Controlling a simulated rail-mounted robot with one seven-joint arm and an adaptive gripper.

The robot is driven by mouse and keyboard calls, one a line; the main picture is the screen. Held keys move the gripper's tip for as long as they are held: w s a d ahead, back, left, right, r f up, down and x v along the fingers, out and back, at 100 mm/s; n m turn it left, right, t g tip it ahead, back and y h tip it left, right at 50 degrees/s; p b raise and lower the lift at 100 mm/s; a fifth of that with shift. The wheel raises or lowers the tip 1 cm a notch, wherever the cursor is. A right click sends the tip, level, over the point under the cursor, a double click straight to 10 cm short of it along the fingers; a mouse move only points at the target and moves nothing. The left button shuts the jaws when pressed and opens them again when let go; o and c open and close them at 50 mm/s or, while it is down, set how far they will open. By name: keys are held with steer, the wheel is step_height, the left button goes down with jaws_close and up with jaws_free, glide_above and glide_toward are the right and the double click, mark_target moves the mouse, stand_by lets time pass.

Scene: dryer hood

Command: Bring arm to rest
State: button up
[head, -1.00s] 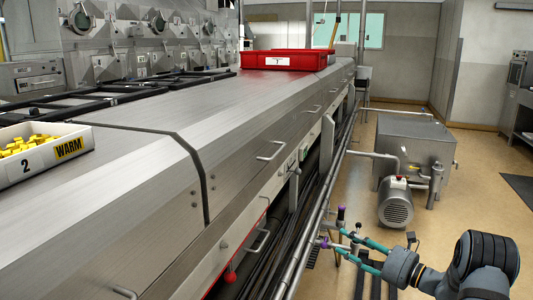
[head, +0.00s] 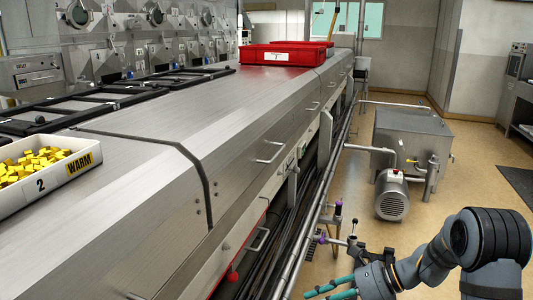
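My gripper (head: 322,294) is at the bottom edge of the head view, right of the long steel dryer hood (head: 150,180). Its two teal fingers point left and stand apart with nothing seen between them; their lower part is cut off by the picture edge. My grey arm bends up and to the right behind it. The gripper is apart from the hood and its pipes, over the floor side.
A white bin (head: 20,200) marked 2 and WARM holds yellow pieces on the hood. A red crate (head: 282,58) stands farther back. Purple-topped valves (head: 338,208) rise near my gripper. A motor (head: 391,198) and steel tank (head: 415,135) stand on the floor (head: 480,215).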

steer(key=s+d+r+n+h+p, duration=0.1)
steer(key=s+d+n+h+p, duration=0.2)
steer(key=s+n, duration=0.4)
steer(key=s+d+r+n+g+h+p, duration=0.1)
steer(key=s+d+r+n+h+p, duration=0.1)
steer(key=s+d+n+h+p, duration=0.2)
steer(key=shift+s+d+r+n+h+p, duration=0.15)
steer(key=shift+s+d+n+h+p, duration=0.15)
steer(key=shift+s+d+n+h, duration=0.8)
steer(key=shift+s+a+n+y, duration=0.3)
steer(key=shift+s+a, duration=0.1)
